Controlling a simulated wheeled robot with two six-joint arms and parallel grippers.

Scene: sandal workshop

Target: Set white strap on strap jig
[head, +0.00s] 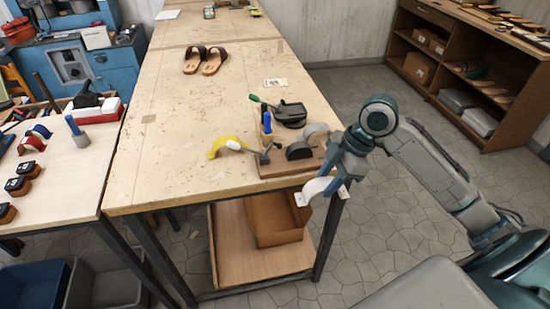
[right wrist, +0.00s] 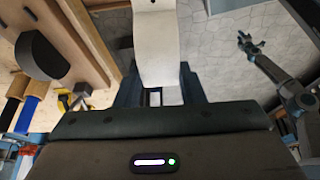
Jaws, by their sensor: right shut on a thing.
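The white strap (head: 318,187) is a curved band with flat tabs at its ends. My right gripper (head: 334,181) is shut on it beside the bench's right front corner, apart from the jig. In the right wrist view the strap (right wrist: 155,45) rises from between my right fingers (right wrist: 159,90), its top cut off by the frame. The strap jig is a wooden board (head: 275,170) with a dark rounded form (head: 299,150), left of the gripper. The dark form (right wrist: 40,57) also shows in the right wrist view. My left gripper (right wrist: 250,42) appears small there; its jaws are unclear.
Brown sandals (head: 204,60) are farther back. The left and middle of the bench (head: 160,130) are clear. An open cardboard box (head: 275,220) stands below.

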